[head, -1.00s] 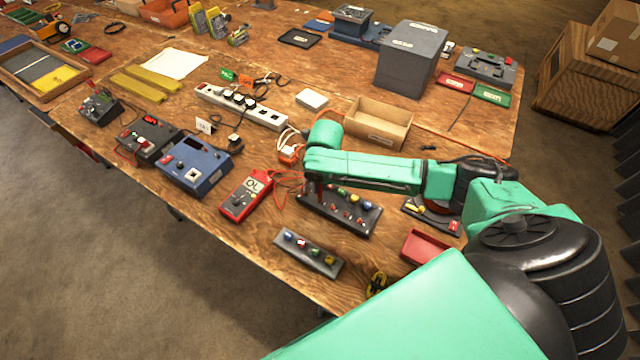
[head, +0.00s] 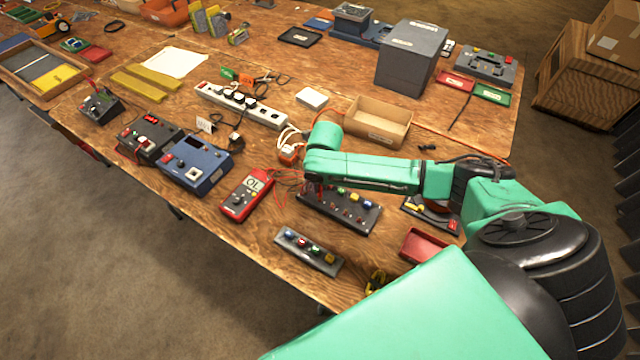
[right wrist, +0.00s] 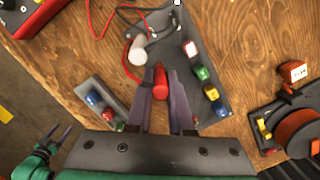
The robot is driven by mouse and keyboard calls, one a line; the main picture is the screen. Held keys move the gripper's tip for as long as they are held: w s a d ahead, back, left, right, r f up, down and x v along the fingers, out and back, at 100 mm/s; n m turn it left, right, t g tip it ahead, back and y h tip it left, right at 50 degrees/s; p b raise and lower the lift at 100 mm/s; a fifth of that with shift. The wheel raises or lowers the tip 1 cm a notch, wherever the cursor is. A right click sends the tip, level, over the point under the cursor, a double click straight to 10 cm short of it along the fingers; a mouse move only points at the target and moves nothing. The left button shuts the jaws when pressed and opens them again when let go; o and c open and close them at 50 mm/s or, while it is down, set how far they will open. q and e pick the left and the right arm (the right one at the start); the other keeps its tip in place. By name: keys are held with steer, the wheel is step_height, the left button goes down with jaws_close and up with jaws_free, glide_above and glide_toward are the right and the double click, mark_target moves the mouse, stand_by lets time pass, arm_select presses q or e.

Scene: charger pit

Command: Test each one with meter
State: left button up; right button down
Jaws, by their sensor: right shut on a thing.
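The red meter (head: 246,194) lies on the table with "OL" on its display. Its corner also shows in the right wrist view (right wrist: 35,15). A dark rack (head: 340,210) with several coloured pieces stands right of it. A smaller dark strip (head: 308,252) with several coloured pieces lies in front. My right gripper (right wrist: 160,95) is shut on a red probe (right wrist: 160,82), over the rack's left side; the arm partly covers this in the head view. A pale cylinder (right wrist: 138,52) is just beyond the probe. My left gripper (right wrist: 60,132) shows only in the right wrist view, fingers apart and empty.
A blue box (head: 195,165) and a dark box (head: 150,138) stand left of the meter. A power strip (head: 240,105), an open cardboard box (head: 378,122) and a red tray (head: 423,245) are around the rack. Red leads (head: 285,182) loop between meter and rack.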

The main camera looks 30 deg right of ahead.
steer(key=shift+f, duration=0.3)
stand_by(0.5)
steer(key=shift+c, duration=2.1)
jaws_free()
step_height(320, 180, up, 8)
steer(key=p, duration=0.8)
steer(key=shift+f, duration=0.2)
